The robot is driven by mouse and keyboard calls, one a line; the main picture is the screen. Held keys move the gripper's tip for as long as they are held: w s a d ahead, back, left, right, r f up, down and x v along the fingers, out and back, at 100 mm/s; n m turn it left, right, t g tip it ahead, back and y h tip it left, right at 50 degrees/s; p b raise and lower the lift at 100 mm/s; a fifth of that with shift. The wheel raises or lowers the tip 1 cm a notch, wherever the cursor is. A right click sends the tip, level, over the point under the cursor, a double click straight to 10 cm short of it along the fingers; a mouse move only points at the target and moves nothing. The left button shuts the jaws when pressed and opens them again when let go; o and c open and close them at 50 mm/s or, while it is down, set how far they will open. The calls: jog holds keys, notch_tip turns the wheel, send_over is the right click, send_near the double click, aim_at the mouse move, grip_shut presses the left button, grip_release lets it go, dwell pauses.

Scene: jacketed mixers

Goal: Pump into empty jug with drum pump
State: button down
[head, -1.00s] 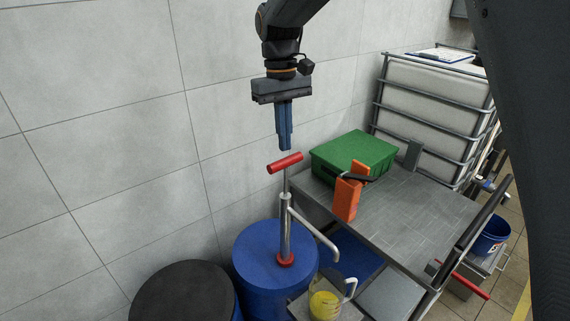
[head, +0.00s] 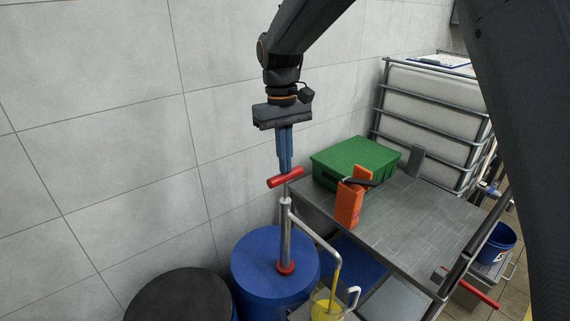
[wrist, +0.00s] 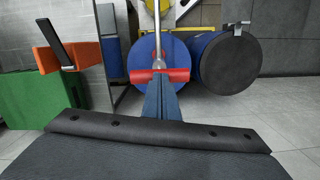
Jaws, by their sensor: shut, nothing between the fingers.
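The drum pump (head: 286,238) stands upright on the blue drum (head: 262,290), with a red T-handle (head: 286,178) on its rod. My gripper (head: 286,168) points down with its blue fingers shut and empty, its tips at the red handle. In the wrist view the fingertips (wrist: 160,78) overlap the middle of the red handle (wrist: 178,75); they appear to touch it from above. The clear jug (head: 328,305) stands under the pump's spout (head: 325,245), holding yellow liquid. A yellow stream (head: 335,285) runs from the spout into it.
A black drum (head: 180,297) stands left of the blue one. A grey metal table (head: 410,215) at right carries a green crate (head: 350,158) and an orange holder (head: 349,203). The tiled wall is close behind the pump. A blue bucket (head: 496,244) stands at far right.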

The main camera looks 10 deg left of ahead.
notch_tip(320, 180, down, 4)
jog(key=shift+r+b, duration=0.1)
jog(key=shift+b, duration=0.45)
jog(key=shift+w+a+r+p, duration=0.25)
jog(key=shift+r+p, duration=0.05)
jog(key=shift+r, duration=0.05)
jog(key=shift+w+a+r+p, duration=0.2)
jog(key=shift+w+a, duration=0.15)
jog(key=shift+w, duration=0.15)
jog(key=shift+w+a+r+p, duration=0.1)
jog(key=shift+w+a+p, duration=0.05)
jog(key=shift+w+a, duration=0.25)
notch_tip(320, 180, up, 8)
jog(key=b, duration=0.2)
jog(key=shift+w+a+b, duration=0.2)
jog(key=shift+w+b, duration=0.15)
dwell(0.5)
